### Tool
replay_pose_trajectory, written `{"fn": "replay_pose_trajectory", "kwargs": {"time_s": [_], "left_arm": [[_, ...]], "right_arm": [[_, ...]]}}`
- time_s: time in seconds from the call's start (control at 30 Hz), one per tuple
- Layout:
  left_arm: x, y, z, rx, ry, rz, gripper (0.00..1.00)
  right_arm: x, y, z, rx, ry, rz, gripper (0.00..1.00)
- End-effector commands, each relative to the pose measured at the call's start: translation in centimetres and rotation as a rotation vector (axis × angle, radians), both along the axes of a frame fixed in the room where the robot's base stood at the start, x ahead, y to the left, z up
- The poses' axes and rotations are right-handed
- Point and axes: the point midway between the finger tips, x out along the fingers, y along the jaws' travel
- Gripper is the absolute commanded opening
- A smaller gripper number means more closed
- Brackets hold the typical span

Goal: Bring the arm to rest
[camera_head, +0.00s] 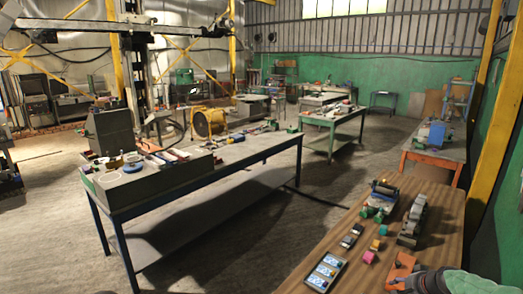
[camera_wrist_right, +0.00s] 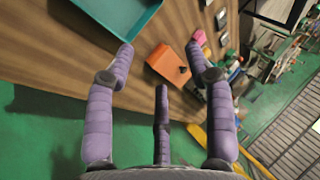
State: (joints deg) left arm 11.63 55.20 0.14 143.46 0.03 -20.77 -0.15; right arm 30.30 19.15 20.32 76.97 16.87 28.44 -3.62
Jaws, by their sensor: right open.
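My right gripper (camera_wrist_right: 159,62) shows in the right wrist view with its purple fingers spread apart. Nothing is held between them. An orange block-like object (camera_wrist_right: 168,65) lies on the wooden table beyond the fingertips; I cannot tell the exact gap. In the head view the same orange object (camera_head: 401,268) lies near the table's front right edge. A grey-green rounded shape at the bottom right corner there may be part of my right arm, but I cannot be sure. My left gripper is not in view.
A teal tray (camera_wrist_right: 135,22) is left of the orange object in the wrist view. A long workbench (camera_head: 240,153) stands left, with open floor between.

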Motion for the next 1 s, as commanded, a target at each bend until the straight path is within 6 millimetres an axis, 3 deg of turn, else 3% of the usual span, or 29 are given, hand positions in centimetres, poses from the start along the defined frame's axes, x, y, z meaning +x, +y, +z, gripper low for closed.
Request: {"fn": "replay_pose_trajectory", "kwargs": {"time_s": [0.37,0.57,0.77,1.0], "left_arm": [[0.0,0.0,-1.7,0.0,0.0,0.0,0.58],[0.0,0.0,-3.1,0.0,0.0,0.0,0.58],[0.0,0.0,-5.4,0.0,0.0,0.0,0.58],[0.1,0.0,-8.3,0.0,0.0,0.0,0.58]], "right_arm": [[-1.1,4.7,-7.5,0.004,0.068,0.051,0.54],[-2.9,9.3,-13.9,0.003,0.128,0.107,0.54],[-7.2,16.5,-22.9,-0.002,0.213,0.208,0.54],[-15.3,25.5,-32.0,-0.006,0.306,0.358,0.54]]}}
